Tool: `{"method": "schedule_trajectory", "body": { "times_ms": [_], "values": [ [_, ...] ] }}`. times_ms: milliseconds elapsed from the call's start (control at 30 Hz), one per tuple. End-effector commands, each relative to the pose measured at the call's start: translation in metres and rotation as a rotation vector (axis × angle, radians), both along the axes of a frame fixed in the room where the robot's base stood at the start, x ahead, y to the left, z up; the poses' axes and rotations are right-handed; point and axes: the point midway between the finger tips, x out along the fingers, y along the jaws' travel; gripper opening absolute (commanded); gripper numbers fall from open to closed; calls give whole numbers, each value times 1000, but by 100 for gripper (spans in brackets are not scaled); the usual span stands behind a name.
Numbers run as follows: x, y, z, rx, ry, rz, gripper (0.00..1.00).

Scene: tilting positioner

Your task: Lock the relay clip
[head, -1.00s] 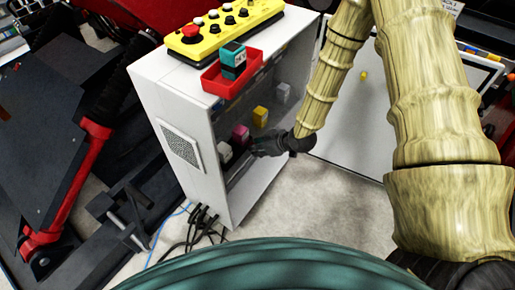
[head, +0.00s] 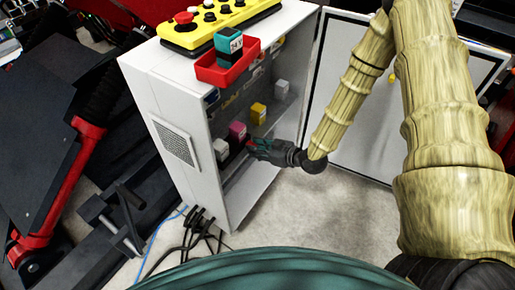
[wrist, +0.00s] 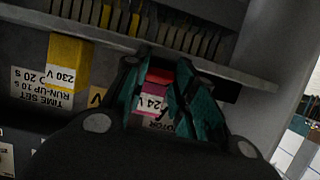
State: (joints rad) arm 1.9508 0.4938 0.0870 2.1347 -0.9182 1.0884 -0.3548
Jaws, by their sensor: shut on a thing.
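The relay cabinet (head: 192,170) stands open at its front. In the head view my gripper (head: 254,145) reaches into it from the right, beside the magenta relay (head: 238,131). In the wrist view the gripper's teal fingers (wrist: 160,98) are shut around a small red part (wrist: 160,75), which looks like the relay clip. The magenta relay's label (wrist: 153,102), with "24 V" on it, shows between the fingers. The fingers hide most of the clip and relay, so I cannot tell whether the clip is latched.
A yellow relay (wrist: 68,65) stands left of the fingers in the wrist view. In the head view a pale relay (head: 220,149) and a grey one (head: 281,89) flank the row. A red tray (head: 227,70) holding a teal relay (head: 229,43) sits on top.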

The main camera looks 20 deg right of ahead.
Motion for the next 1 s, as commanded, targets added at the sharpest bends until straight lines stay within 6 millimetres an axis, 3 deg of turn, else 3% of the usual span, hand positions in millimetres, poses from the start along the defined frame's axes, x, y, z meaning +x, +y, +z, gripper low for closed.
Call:
{"method": "schedule_trajectory", "body": {
  "times_ms": [167, 200, 300, 333, 733, 1000],
  "values": [
    [0, -1, -1, -2, 1, -2, 3],
    [0, -1, -1, -2, 2, -2, 28],
    [0, -1, -1, -2, 1, -1, 47],
    [0, -1, -1, -2, 1, -1, 48],
    [-4, -4, 2, -1, 2, -1, 48],
    [-33, -27, 17, 0, 1, -3, 48]
  ]
}}
